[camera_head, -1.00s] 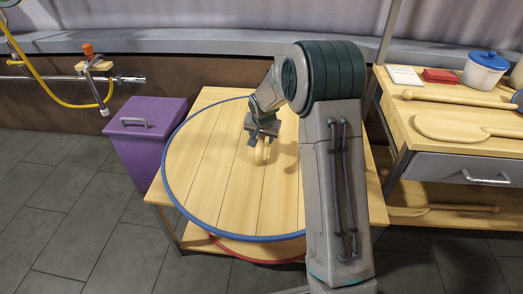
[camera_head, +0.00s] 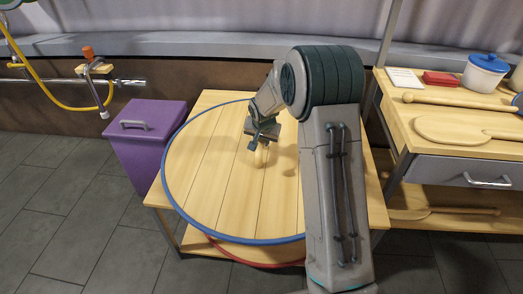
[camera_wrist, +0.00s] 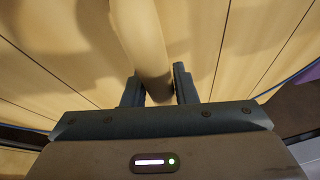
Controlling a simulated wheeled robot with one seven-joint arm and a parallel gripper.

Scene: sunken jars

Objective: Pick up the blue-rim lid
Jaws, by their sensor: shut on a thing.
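The blue-rim lid (camera_head: 205,190) is a large round plank-wood disc with a blue edge, lying over the low wooden table. A pale wooden handle (camera_head: 262,157) stands out from its top near the middle. My gripper (camera_head: 261,147) is at this handle, shut on it. In the wrist view the handle (camera_wrist: 148,45) runs down between the two dark fingers of my gripper (camera_wrist: 158,88), and planks of the lid (camera_wrist: 60,45) lie behind. My arm hides the lid's right part in the head view.
A red-rimmed round thing (camera_head: 265,259) shows below the lid's front edge. A purple bin (camera_head: 150,145) stands close on the left. At right, a wooden counter (camera_head: 395,118) holds a blue-lidded pot (camera_head: 483,77), a red box (camera_head: 441,78) and wooden utensils. Grey floor is open at front left.

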